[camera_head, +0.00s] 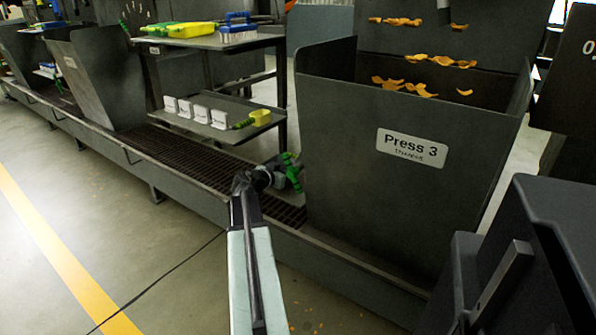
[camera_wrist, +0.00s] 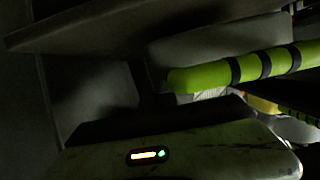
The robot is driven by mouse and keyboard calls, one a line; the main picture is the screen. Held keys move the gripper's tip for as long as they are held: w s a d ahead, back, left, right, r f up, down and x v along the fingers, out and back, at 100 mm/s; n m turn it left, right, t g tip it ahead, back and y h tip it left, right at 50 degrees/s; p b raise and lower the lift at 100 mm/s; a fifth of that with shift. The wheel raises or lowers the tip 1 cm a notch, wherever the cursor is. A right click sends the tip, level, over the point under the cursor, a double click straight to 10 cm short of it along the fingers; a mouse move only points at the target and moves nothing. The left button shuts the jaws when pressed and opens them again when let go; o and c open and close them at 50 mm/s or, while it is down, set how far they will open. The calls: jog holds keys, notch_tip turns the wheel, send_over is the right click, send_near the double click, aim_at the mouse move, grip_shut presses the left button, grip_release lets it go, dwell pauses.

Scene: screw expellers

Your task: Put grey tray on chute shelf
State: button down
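My gripper (camera_head: 289,172) is at the end of my outstretched arm, low beside the Press 3 hopper, with green parts at its tip. It is small and partly hidden, so I cannot tell whether it is open or shut. In the dark wrist view, a green bar with black bands (camera_wrist: 240,68) crosses from the right; I cannot tell whether it is a finger or a tool handle. A grey block-like shape (camera_wrist: 218,40) lies behind it. I cannot make out the grey tray for certain. A lower grey shelf (camera_head: 190,126) stands left of my gripper; whether it is the chute shelf is unclear.
White boxes (camera_head: 196,110), a yellow cup (camera_head: 261,117) and a green-handled tool (camera_head: 242,124) sit on the lower shelf. The upper shelf (camera_head: 205,42) holds coloured containers. The Press 3 hopper (camera_head: 395,185) blocks the right. A grating (camera_head: 215,160) runs below; open floor lies left.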

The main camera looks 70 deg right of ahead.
aim_at(298, 174)
jog(key=d, duration=0.3)
jog(key=s+d, duration=0.1)
jog(key=d, duration=0.1)
jog(key=shift+s+d, duration=0.15)
jog(key=shift+d, duration=0.25)
jog(key=shift+a+f+b, duration=0.1)
jog(key=shift+f+b, duration=0.85)
jog(key=shift+r, duration=0.2)
jog(key=shift+f, duration=0.1)
jog(key=c, duration=1.6)
grip_release()
jog(key=shift+c, duration=0.2)
